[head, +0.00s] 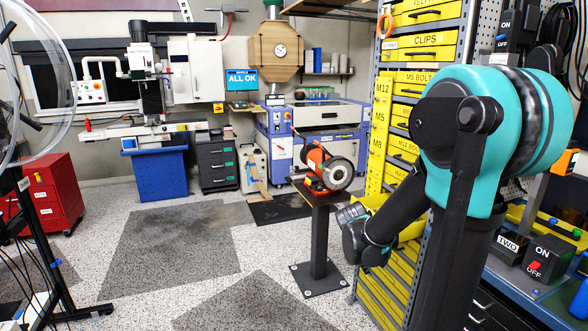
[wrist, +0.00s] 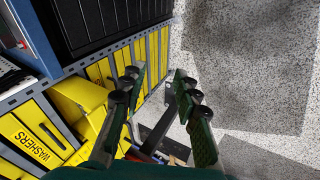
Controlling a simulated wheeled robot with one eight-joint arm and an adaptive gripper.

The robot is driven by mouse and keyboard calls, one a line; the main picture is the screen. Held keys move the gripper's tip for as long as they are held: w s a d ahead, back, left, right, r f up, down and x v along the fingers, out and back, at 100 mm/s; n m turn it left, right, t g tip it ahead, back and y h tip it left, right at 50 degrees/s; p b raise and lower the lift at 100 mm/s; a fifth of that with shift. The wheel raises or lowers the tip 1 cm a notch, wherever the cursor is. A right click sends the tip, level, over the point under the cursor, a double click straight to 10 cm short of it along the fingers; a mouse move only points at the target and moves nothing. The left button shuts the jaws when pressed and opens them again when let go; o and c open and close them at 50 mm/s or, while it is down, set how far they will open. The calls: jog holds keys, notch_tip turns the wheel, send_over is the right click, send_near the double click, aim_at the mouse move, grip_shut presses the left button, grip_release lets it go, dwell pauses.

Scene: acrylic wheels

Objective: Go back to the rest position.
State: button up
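My gripper (wrist: 158,78) shows in the wrist view with its two dark green fingers well apart. The gap between the fingertips is empty, with speckled floor and yellow drawer fronts behind it. In the head view my teal and black arm (head: 470,140) fills the right side and bends down to a dark wrist part in front of the yellow drawer rack. The gripper fingers cannot be made out there. No held object shows in either view.
The yellow drawer rack (head: 407,50) stands close to my arm; drawers labelled WASHERS (wrist: 28,139) show in the wrist view. A bench grinder (head: 328,168) on a post stands left of my arm. A workbench (head: 540,295) is at right. Speckled floor (head: 255,245) is clear at centre.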

jog(key=s+a+f+m+y, duration=0.1)
jog(key=s+a+y, duration=0.1)
jog(key=s, duration=0.5)
jog(key=s+a+f+m+y, duration=0.1)
jog(key=s+a+f+y, duration=0.1)
jog(key=s, duration=0.5)
jog(key=shift+s+a+t+y, duration=0.3)
jog(key=shift+a+y, duration=0.1)
jog(key=shift+a, duration=0.5)
